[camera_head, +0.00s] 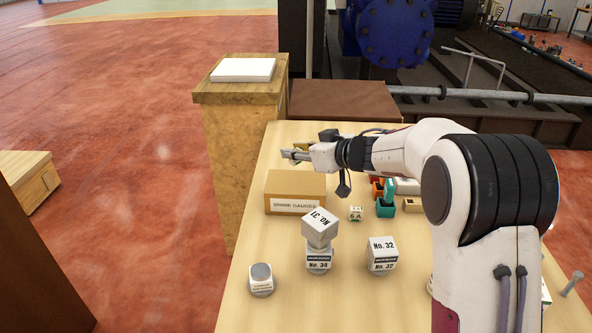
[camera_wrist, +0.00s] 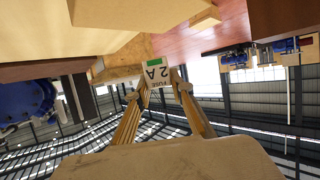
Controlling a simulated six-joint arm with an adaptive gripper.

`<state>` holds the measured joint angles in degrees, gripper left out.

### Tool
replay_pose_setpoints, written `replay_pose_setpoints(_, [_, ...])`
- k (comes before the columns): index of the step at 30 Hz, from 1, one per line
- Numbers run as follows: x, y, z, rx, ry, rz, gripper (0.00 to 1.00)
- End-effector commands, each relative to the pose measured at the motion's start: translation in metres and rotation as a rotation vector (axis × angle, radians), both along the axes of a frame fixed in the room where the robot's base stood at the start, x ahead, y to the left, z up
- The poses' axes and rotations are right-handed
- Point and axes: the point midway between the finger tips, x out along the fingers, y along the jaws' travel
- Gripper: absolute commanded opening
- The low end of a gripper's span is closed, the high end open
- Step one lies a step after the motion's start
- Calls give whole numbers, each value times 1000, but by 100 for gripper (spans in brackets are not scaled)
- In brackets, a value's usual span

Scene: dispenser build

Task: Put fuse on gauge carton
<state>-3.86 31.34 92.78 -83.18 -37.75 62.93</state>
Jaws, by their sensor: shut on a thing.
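The gauge carton (camera_head: 295,207), a tan box labelled "SPARE GAUGES", stands on the table left of centre in the head view. My gripper (camera_head: 288,154) points left, above the far side of the carton, and looks apart from it. In the wrist view my gripper (camera_wrist: 160,84) is shut on a white fuse (camera_wrist: 156,74) marked "2 A" with a green band. In the head view the held fuse is too small to make out clearly. Another white fuse (camera_head: 356,214), marked "6 A", stands on the table right of the carton.
A block marked No. 31 (camera_head: 320,222) sits turned on block No. 34 (camera_head: 318,262). No. 32 blocks (camera_head: 382,252), a small round-topped item (camera_head: 261,280) and green and orange holders (camera_head: 386,208) stand nearby. A wooden pedestal (camera_head: 235,150) bears a white slab (camera_head: 243,70).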

Motion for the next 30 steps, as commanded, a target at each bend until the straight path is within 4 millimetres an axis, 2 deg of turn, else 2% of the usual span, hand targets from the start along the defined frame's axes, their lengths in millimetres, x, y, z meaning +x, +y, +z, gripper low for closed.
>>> replay_pose_setpoints(3, [0, 0, -13, 0, 1, 1, 8])
replay_pose_setpoints(6, [0, 0, -18, 0, 0, 0, 8])
replay_pose_setpoints(19, [0, 0, -22, 0, 0, 0, 8])
replay_pose_setpoints(30, [0, 0, -55, -1, 0, -1, 8])
